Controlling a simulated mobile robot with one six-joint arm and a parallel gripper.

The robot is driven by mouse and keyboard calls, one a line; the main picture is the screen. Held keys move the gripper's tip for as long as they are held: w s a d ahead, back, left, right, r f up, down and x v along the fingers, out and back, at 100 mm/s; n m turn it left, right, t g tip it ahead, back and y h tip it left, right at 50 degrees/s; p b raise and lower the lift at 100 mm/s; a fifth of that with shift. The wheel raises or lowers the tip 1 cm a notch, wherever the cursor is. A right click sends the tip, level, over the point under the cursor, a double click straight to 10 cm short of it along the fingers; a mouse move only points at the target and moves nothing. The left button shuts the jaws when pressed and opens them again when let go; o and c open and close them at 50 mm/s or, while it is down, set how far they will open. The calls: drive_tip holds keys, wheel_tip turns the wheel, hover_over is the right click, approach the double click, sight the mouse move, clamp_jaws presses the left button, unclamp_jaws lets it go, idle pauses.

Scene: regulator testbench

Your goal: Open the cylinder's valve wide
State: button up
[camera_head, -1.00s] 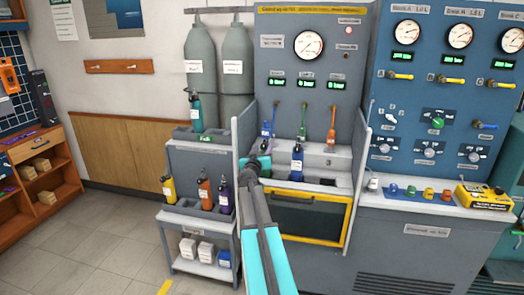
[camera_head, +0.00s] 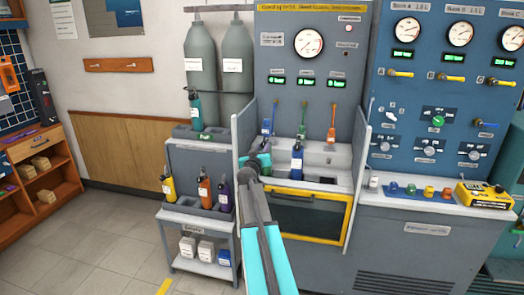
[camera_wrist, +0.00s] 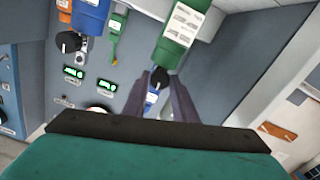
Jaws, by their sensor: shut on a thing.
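In the wrist view a green cylinder (camera_wrist: 182,35) with a white label has a black valve knob (camera_wrist: 160,75) at its end. My gripper (camera_wrist: 161,80) is shut on this knob, one dark finger on each side. In the head view my arm's wrist end (camera_head: 254,166) reaches over the left part of the bench's filling bay, and the fingers and knob are hidden there. How far the valve is turned cannot be told.
A blue cylinder (camera_head: 296,162) stands in the bay, close right of my wrist; its black knob (camera_wrist: 68,42) shows in the wrist view. Blue, green and orange hose fittings hang behind. A cart (camera_head: 200,222) with several cylinders is left.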

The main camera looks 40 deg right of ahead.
drive_tip(key=shift+f+n+b, duration=0.1)
drive_tip(key=shift+n+b, duration=0.2)
drive_tip(key=shift+b, duration=0.1)
drive_tip(key=n+b, duration=0.1)
drive_tip(key=n, duration=0.4)
drive_tip(key=n+b, duration=0.2)
drive_tip(key=n, duration=0.4)
drive_tip(key=n+b, duration=0.1)
drive_tip(key=n, duration=0.5)
drive_tip(key=shift+r, duration=0.25)
drive_tip(key=n+p, duration=0.1)
drive_tip(key=n, duration=0.4)
drive_tip(key=shift+n+p, duration=0.4)
drive_tip(key=shift+f, duration=0.1)
drive_tip(key=o, duration=1)
drive_tip(key=shift+o, duration=0.2)
